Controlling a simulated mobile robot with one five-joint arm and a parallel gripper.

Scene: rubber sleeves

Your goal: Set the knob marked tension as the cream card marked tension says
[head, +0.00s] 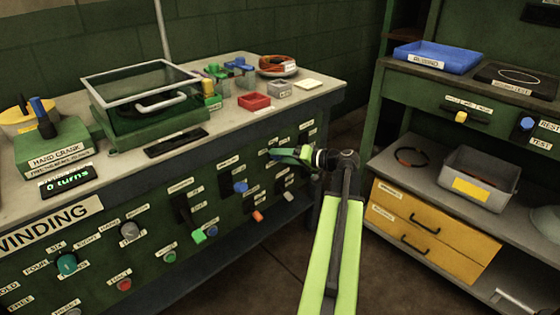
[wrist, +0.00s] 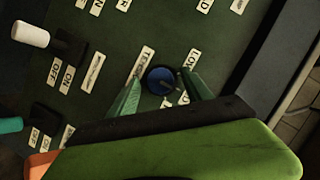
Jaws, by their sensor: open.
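A round blue knob (wrist: 160,80) is on the dark green panel in the wrist view. A white label (wrist: 138,64) stands beside it, too blurred to read surely as tension. Small labels (wrist: 190,62) lie on its other side, partly hidden by a finger. My gripper (wrist: 163,92) is open, with one green fingertip on each side of the knob; I cannot tell whether they touch it. In the head view my gripper (head: 284,154) is at the panel's right part and mostly hides this knob. A cream card (head: 307,84) lies on the bench top; its writing is unreadable.
Other knobs sit on the panel: blue (head: 240,187), grey (head: 130,231), teal (head: 67,264) and red (head: 124,284). Black switches stand close by, one with a white tip (wrist: 30,34). A red tray (head: 254,102) is on the bench. Floor shows between bench and right-hand shelves.

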